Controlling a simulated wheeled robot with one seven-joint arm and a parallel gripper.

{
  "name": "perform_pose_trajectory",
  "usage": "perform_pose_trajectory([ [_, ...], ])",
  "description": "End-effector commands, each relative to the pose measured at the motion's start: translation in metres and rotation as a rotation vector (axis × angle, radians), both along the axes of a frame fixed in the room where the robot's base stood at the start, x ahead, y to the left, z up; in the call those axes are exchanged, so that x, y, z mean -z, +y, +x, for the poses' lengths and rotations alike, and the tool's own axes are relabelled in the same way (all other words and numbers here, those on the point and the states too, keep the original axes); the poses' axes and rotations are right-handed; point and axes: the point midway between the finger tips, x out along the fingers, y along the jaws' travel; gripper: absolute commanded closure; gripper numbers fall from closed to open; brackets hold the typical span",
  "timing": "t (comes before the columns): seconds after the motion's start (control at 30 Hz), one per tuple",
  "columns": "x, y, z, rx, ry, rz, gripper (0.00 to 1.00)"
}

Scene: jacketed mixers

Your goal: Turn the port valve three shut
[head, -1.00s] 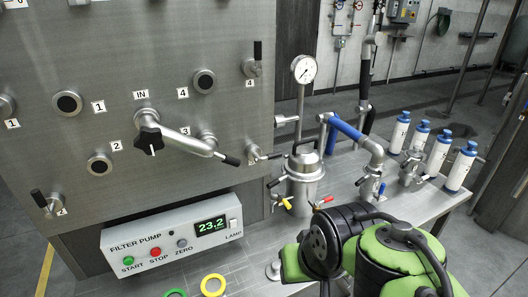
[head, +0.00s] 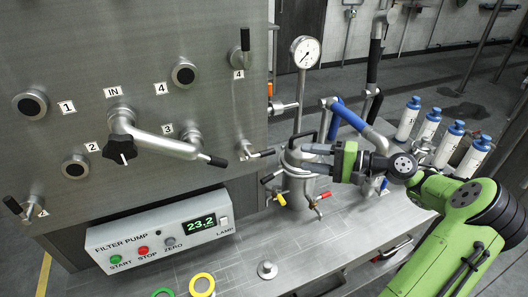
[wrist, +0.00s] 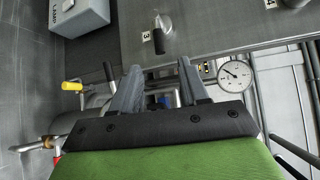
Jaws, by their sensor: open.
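Port valve three (head: 247,151) sits low on the right edge of the grey panel. Its black-tipped lever points sideways to the right. In the wrist view, the valve (wrist: 162,24) is at the top, beside a label reading 3, with its black handle pointing down the picture. My gripper (head: 306,158) is open and empty, to the right of the valve and in front of the steel vessel, its fingers pointing left toward the panel. In the wrist view, the fingers (wrist: 160,76) are apart, and the valve is beyond the gap between them, clear of both.
The steel vessel (head: 297,184) with yellow and red handles stands close to my fingers. A pressure gauge (head: 305,52) rises behind it. A swing pipe (head: 165,144) reaches toward port 3. The filter pump box (head: 160,240) is lower left. White bottles (head: 427,129) stand at right.

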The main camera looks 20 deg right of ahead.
Motion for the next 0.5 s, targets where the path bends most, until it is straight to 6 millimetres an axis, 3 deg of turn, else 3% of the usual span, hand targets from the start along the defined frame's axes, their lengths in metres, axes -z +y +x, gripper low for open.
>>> perform_pose_trajectory([
  [0.3,0.014,0.060,0.057,-0.005,0.002,-0.001,0.56],
  [0.5,0.018,0.083,0.081,-0.003,0.001,-0.002,0.56],
])
